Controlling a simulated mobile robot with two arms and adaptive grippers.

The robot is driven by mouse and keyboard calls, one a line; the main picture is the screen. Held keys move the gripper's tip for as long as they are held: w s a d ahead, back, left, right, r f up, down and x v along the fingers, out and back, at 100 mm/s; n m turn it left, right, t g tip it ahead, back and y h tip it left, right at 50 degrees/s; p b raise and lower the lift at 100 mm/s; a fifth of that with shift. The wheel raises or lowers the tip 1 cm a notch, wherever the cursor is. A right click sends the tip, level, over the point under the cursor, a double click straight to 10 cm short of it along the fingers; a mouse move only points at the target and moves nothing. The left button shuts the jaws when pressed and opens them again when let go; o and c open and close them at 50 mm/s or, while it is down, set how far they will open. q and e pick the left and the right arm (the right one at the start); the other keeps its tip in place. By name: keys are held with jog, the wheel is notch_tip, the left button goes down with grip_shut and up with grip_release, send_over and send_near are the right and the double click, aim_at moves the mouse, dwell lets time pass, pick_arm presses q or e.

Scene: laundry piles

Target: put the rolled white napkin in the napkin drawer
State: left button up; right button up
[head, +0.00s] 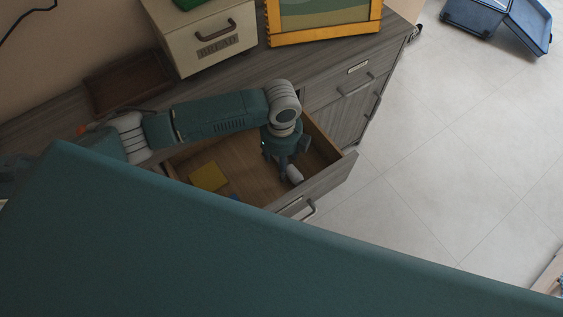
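An open wooden drawer (233,150) is pulled out from the grey wood cabinet. My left gripper (287,171) points down into the right part of this drawer. A small white roll (294,174), which looks like the rolled white napkin, is at its fingertips, near the drawer's front panel. The fingers partly hide the roll, and I cannot tell whether they grip it or only stand beside it. A folded yellow cloth (208,177) lies flat in the drawer's left part, with a bit of blue (234,197) near the front. My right gripper is not in view.
A cream bread box (207,40), a yellow-framed picture (322,18) and a dark brown box (128,82) stand on the cabinet top. A closed drawer (352,86) is at the right. A blue open case (497,20) lies on the pale tiled floor, otherwise mostly clear.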

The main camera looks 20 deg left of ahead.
pick_arm(q)
notch_tip(320, 180, up, 11)
jog(key=shift+f, duration=0.2)
dwell(0.5)
